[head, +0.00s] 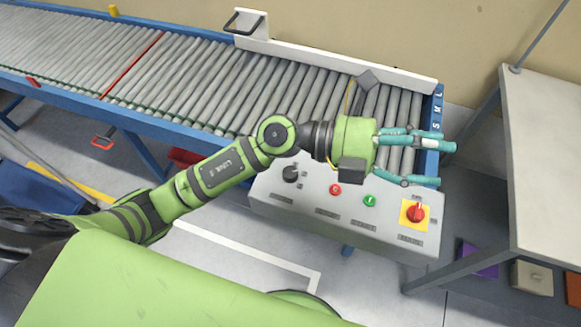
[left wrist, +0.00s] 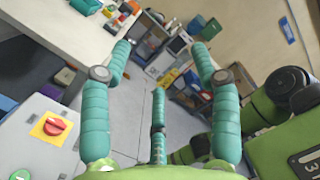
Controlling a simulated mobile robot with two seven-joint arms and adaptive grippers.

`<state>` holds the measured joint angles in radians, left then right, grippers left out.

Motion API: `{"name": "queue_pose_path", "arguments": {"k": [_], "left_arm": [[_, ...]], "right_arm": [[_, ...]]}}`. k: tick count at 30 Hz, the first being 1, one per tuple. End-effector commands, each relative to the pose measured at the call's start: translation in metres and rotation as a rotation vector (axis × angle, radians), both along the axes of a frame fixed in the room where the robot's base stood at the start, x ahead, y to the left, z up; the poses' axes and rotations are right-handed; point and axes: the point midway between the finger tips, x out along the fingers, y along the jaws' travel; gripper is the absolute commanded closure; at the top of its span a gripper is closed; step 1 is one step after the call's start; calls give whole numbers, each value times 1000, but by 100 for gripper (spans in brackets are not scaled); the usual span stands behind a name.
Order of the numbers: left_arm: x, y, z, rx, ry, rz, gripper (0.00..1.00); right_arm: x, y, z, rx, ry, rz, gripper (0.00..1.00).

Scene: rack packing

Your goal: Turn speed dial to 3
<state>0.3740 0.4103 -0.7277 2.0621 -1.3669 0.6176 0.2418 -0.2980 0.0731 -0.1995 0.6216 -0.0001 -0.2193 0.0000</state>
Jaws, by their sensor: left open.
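The grey control panel (head: 315,210) sits at the front of the roller conveyor. Its black round knob (head: 291,174), at the panel's left end with small dark labels around it, appears to be the speed dial. Its pointer setting is too small to read. My left gripper (head: 446,164) is open and empty, its teal fingers pointing right above the panel's far right corner and well right of the black knob. In the left wrist view the open fingers (left wrist: 160,55) have nothing between them, and the black knob is not seen there. My right gripper is not seen.
The panel also carries a red button (head: 335,190), a green button (head: 370,200) and a red rotary switch on a yellow plate (head: 415,214). The roller conveyor (head: 240,85) lies behind. A pale table (head: 545,150) stands at right. My left forearm passes close to the knob.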

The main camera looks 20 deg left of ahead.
Motion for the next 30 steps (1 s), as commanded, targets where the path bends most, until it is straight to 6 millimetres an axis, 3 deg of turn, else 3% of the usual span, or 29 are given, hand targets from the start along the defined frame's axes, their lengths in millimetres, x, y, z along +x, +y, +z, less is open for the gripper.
{"name": "queue_pose_path", "arguments": {"k": [2,4,6,9,13,15,18,23,30], "left_arm": [[-10,-1,-51,283,-129,-129,38],[-10,16,-100,552,-210,-223,38],[0,49,-142,819,-263,-287,38],[23,107,-179,1163,-292,-329,38],[49,175,-194,1492,-276,-331,38],[57,200,-195,1603,-260,-325,38],[62,219,-195,1688,-243,-318,38],[63,224,-210,1710,-234,-319,38],[62,223,-246,1707,-236,-319,38]], "right_arm": [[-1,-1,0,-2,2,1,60],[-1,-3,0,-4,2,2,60],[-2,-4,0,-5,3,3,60],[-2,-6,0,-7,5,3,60],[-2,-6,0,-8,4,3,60],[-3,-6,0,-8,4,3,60],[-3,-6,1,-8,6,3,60],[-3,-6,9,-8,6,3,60],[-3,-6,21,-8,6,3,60]]}}
